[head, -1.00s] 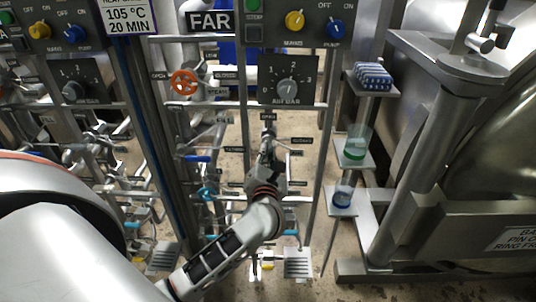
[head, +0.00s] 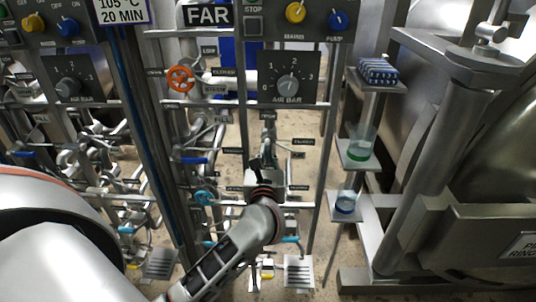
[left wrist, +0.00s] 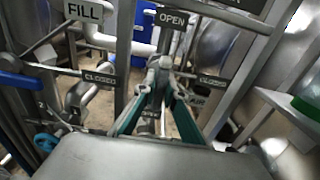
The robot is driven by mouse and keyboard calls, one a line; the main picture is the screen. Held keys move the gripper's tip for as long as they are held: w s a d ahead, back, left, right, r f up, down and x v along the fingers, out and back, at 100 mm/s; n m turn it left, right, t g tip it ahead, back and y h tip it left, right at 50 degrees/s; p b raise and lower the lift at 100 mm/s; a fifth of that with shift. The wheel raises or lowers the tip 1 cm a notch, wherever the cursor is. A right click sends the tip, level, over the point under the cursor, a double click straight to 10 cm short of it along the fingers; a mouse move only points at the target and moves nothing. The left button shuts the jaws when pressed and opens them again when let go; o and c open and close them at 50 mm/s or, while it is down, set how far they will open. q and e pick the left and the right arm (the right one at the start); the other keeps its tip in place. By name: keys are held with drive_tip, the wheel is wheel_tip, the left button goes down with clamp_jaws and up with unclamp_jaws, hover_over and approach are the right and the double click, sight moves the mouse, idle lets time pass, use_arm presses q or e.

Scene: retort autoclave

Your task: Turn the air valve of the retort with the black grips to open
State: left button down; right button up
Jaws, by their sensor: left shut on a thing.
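The air valve's grey handle (left wrist: 160,75) shows in the left wrist view, below an OPEN label (left wrist: 172,19). CLOSED labels (left wrist: 100,78) stand on both sides, and an AIR label (left wrist: 197,98) is just right of the handle. My left gripper (left wrist: 158,88) is shut on the handle, its teal-edged fingers on either side of it. In the head view my left gripper (head: 262,168) is at the valve pipework below the AIR BAR dial (head: 288,85) of the FAR panel. The handle's exact angle is hard to tell. My right gripper and the black grips are not visible.
An orange handwheel (head: 181,79) and a blue lever (head: 191,160) are left of the gripper. A large steel vessel (head: 490,130) stands far right.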

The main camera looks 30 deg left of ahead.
use_arm(q)
drive_tip(key=shift+r, duration=0.1)
idle(0.3)
drive_tip(key=c, duration=2.1)
unclamp_jaws()
drive_tip(key=v, duration=1.2)
